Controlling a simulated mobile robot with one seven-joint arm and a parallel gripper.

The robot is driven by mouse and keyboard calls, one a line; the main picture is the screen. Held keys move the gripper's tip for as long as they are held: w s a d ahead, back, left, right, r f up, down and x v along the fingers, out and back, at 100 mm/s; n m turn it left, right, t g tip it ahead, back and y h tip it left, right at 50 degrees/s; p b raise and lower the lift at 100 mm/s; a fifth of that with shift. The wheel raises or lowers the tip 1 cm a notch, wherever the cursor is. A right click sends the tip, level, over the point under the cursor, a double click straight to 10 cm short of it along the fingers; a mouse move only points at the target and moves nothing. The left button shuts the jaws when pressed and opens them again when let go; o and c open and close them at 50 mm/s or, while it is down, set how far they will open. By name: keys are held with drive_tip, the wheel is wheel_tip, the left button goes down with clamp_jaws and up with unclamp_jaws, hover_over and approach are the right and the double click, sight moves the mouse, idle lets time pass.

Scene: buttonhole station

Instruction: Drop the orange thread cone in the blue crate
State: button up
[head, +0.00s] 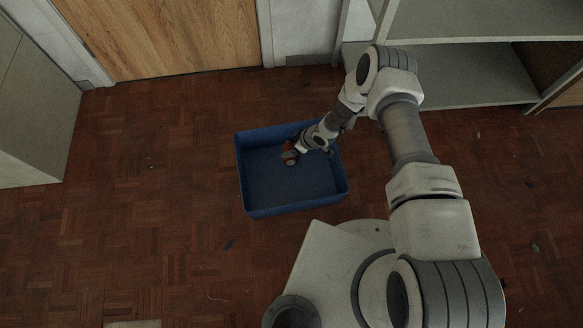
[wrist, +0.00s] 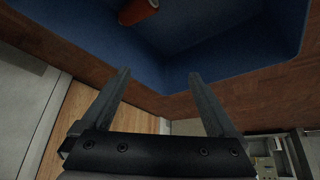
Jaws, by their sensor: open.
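The blue crate (head: 262,190) stands open on the floor in the head view, and its inside fills the top of the wrist view (wrist: 230,50). The orange thread cone (head: 289,156) shows inside the crate's outline in the head view, partly hidden by my arm's end. It also shows at the top edge of the wrist view (wrist: 138,11), cut off by the frame, against the blue inside. My gripper (wrist: 161,74) is open, with nothing between its fingers and the cone apart from them. In the head view it is over the crate's upper part.
Parquet floor (head: 150,230) is clear to the left of the crate. A grey shelf unit (head: 460,75) stands at the upper right. A wooden door (head: 165,35) is at the back, and a pale cabinet (head: 35,110) is at the left edge.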

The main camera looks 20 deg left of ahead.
drive_tip(key=p+v, duration=0.4)
drive_tip(key=v, duration=0.9)
drive_tip(key=shift+r, duration=0.3)
drive_tip(key=shift+d, duration=0.1)
